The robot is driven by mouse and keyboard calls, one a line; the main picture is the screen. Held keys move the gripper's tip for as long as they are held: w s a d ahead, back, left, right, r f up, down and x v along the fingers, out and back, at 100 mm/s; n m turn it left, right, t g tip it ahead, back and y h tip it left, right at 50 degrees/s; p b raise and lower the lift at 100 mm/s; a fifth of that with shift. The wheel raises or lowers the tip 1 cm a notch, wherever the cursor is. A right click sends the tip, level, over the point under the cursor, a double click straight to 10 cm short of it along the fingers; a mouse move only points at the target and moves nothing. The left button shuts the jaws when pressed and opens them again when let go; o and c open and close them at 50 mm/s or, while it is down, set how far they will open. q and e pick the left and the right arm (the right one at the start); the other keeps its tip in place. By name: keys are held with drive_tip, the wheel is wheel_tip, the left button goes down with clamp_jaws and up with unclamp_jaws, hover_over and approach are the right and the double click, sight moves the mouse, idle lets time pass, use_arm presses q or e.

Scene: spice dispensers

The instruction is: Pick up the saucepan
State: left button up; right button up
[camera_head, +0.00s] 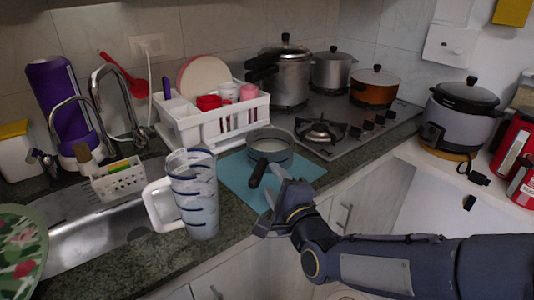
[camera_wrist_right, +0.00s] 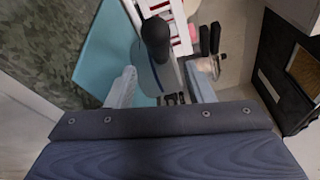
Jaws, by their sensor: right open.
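The saucepan (camera_head: 270,146) is a small grey pot standing on a blue mat (camera_head: 236,176) on the counter. Its black handle (camera_head: 257,174) points toward the counter's front edge. My right gripper (camera_head: 277,187) is open, close to the handle on its front right side. In the right wrist view, the black handle (camera_wrist_right: 156,38) shows beyond and roughly between the two fingers of the gripper (camera_wrist_right: 162,86); contact cannot be made out. My left gripper is not in view.
A tall clear pitcher (camera_head: 196,195) stands left of the mat. A white dish rack (camera_head: 215,122) is behind the saucepan. A gas hob (camera_head: 345,118) with several pots lies to the back right, and a sink (camera_head: 95,225) is at left.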

sight(264, 168)
drive_tip(key=x, duration=0.5)
drive_tip(key=shift+a, duration=0.25)
clamp_jaws()
drive_tip(key=shift+r, duration=0.2)
